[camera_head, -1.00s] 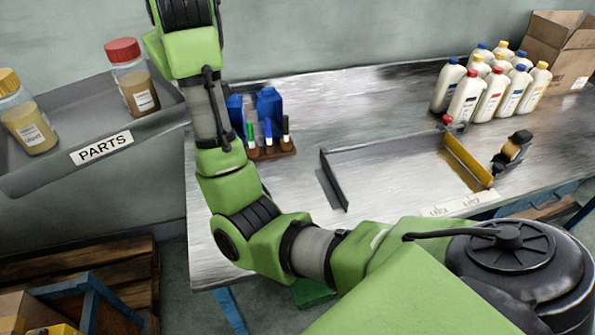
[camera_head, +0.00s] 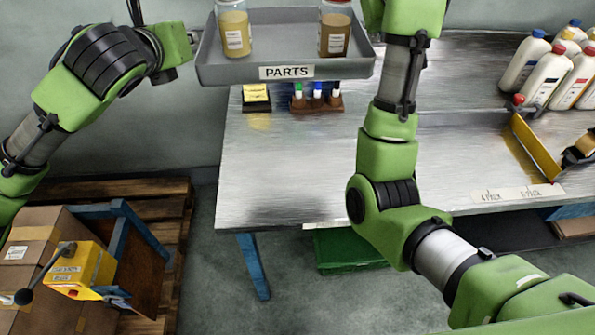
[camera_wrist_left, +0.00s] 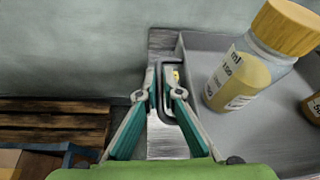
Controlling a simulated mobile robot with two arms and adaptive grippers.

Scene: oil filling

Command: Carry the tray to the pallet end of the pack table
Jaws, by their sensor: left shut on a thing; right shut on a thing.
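The grey tray (camera_head: 225,74) with a PARTS label is at the top centre of the head view, level, in front of the back left part of the pack table (camera_head: 290,165). It carries a yellow-lidded jar (camera_head: 234,32) and a red-lidded jar (camera_head: 334,30), both upright. My left gripper (camera_wrist_left: 165,88) is shut on the tray's left handle in the left wrist view. My right gripper (camera_head: 374,36) is shut on the tray's right end, mostly hidden by my arm. The tray overlaps the table's back edge in view, apparently held above the top.
A marker rack (camera_head: 316,103) and a yellow note pad (camera_head: 257,98) sit just below the tray in view. White bottles (camera_head: 546,78) stand at the right. A wooden pallet (camera_head: 172,235) with cartons (camera_head: 25,250) lies at the lower left. The table's left front is bare.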

